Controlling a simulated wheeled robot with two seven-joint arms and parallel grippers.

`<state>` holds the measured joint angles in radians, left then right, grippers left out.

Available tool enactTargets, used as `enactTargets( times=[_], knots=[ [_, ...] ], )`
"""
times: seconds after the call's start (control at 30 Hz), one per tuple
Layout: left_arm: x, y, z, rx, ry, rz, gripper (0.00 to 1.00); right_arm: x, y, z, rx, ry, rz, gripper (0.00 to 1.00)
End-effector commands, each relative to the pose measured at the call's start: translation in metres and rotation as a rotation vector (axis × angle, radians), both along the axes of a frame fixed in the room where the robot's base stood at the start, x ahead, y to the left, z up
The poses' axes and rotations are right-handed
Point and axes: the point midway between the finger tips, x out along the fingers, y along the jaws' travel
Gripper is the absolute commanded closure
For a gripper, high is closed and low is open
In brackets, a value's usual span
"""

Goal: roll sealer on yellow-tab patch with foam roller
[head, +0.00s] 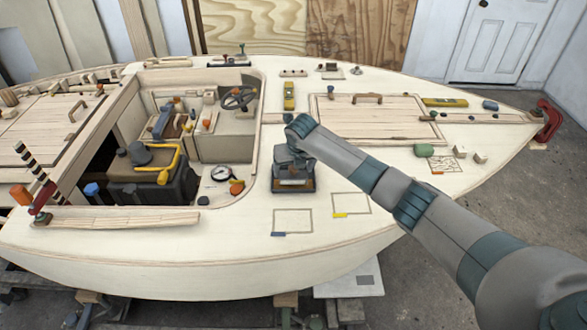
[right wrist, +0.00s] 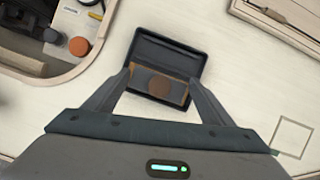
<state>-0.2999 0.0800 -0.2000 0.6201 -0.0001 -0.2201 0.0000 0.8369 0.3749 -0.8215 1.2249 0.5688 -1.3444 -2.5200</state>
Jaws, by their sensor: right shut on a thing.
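The yellow-tab patch is a thin outlined rectangle (head: 351,203) on the pale deck, with a yellow tab (head: 340,215) at its lower left corner. My right gripper (head: 293,172) is over a dark tray (head: 293,188), left of that patch. In the right wrist view the fingers (right wrist: 160,80) reach down into the black tray (right wrist: 165,48). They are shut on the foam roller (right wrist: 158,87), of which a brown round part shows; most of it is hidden. Amber-brown colour shows inside the tray. My left gripper is not in view.
A blue-tab patch (head: 293,221) lies just in front of the tray. The open cockpit (head: 215,175) is to the left, with a gauge (head: 221,173) near its edge. A raised hatch (head: 375,117) lies behind. Deck around the patches is clear.

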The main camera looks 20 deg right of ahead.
Motion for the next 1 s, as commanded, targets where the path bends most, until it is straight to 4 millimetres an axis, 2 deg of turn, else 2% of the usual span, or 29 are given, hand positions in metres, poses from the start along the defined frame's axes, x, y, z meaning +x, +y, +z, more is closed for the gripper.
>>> enactTargets(
  times=[1.0],
  knots=[
    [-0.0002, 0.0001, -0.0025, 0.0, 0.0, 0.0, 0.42, 0.0001, 0.0002, -0.006, 0.0, 0.0, 0.0, 0.41]
  ],
)
